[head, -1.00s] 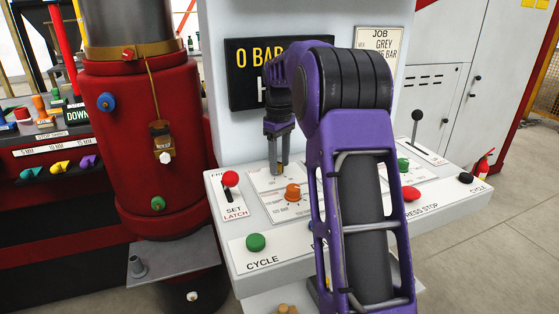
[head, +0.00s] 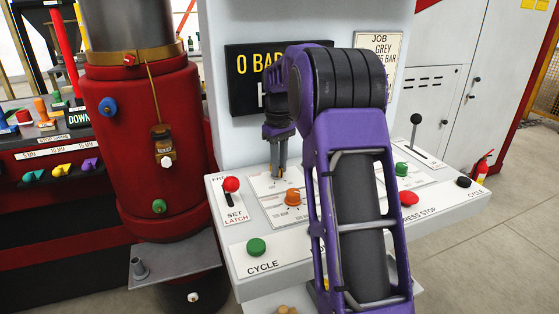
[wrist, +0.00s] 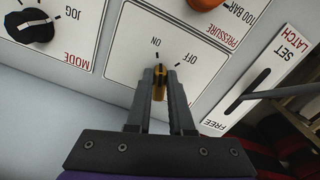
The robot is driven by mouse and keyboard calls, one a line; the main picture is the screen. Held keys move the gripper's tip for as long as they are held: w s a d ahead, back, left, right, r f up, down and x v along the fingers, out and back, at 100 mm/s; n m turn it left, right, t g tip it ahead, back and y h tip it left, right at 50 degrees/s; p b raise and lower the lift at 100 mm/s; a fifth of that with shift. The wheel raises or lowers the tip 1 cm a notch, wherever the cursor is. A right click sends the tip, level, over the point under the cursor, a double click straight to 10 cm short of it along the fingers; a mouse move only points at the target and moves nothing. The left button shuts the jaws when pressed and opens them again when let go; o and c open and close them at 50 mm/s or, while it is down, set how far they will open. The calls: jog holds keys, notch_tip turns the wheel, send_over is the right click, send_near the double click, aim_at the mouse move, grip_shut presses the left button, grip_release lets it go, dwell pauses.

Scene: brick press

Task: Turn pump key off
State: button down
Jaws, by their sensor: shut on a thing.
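The pump key (wrist: 159,82) is a small yellow key on a white panel plate marked ON and OFF. In the wrist view it stands between my two grey fingertips, in line with the ON mark; OFF is to its right. My gripper (wrist: 160,92) is shut on the key. In the head view my gripper (head: 278,172) points down at the console's left part, behind the orange pressure knob (head: 295,197). The key is mostly hidden there by the fingers.
A red-topped set latch lever (head: 231,186) stands left of my gripper. A black jog knob (wrist: 30,26) is on the neighbouring plate. A green cycle button (head: 257,246) sits at the console's front. A red tank (head: 150,190) stands to the left.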

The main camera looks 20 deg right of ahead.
jog(key=m+p, duration=0.2)
jog(key=m, duration=0.1)
jog(key=m+p, duration=0.2)
jog(key=shift+a+r, duration=0.2)
jog(key=shift+a, duration=0.1)
jog(key=shift+w+a+f+m+p, duration=0.1)
jog(key=shift+m+p, duration=0.45)
jog(key=shift+m, duration=0.7)
jog(key=shift+a+f+m+p, duration=0.1)
jog(key=shift+m+p, duration=0.4)
jog(key=shift+m, duration=0.75)
jog(key=c, duration=0.8)
grip_release()
notch_tip(320, 180, up, 18)
jog(key=p, duration=0.1)
jog(key=shift+f, duration=0.25)
